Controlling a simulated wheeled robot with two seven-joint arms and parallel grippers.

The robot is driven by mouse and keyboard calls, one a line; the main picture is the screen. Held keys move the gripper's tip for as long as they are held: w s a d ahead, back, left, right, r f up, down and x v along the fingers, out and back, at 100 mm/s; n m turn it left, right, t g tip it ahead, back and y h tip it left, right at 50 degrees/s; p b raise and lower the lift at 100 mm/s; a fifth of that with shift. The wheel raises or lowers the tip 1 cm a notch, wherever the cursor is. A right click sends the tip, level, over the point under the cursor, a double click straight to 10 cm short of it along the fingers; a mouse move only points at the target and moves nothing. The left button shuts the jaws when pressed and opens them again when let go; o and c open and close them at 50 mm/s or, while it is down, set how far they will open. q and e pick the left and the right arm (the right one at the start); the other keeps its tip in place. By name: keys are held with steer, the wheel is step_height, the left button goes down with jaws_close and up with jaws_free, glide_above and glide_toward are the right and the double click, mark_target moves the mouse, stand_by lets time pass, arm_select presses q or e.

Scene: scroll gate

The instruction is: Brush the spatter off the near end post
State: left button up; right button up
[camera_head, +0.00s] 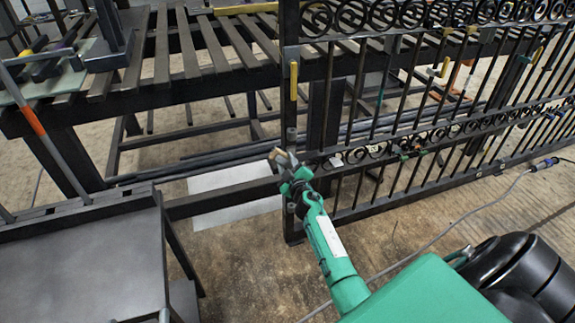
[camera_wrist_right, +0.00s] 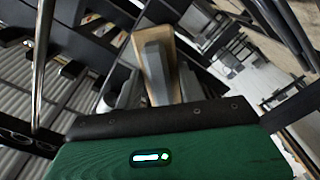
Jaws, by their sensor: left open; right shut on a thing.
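The near end post (camera_head: 291,118) is the dark upright at the left end of the scroll gate (camera_head: 400,110), with a yellow piece on its upper part. My right gripper (camera_head: 286,166) is beside the post at mid-height, overlapping it in the head view. It is shut on a tan, wooden-looking brush (camera_head: 277,155), which also shows in the right wrist view (camera_wrist_right: 168,72). The brush is partly hidden by the fingers, and its bristles cannot be made out. I cannot tell whether it touches the post. No spatter can be made out on the post. My left gripper is not in view.
A slatted bench (camera_head: 185,70) stands behind the post. A dark table (camera_head: 80,265) is at the lower left. A pale sheet (camera_head: 235,205) lies on the floor left of the post. A grey cable (camera_head: 450,235) crosses the floor at the right. Floor in front of the gate is mostly bare.

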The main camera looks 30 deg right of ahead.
steer(key=s+d, duration=0.1)
steer(key=d, duration=0.5)
steer(key=shift+s+d, duration=0.15)
steer(key=shift+s, duration=0.15)
stand_by(0.4)
steer(key=p+v, duration=0.2)
steer(key=v, duration=0.4)
steer(key=shift+s, duration=0.15)
stand_by(0.4)
steer(key=p+v, duration=0.1)
steer(key=v, duration=0.1)
steer(key=shift+s, duration=0.35)
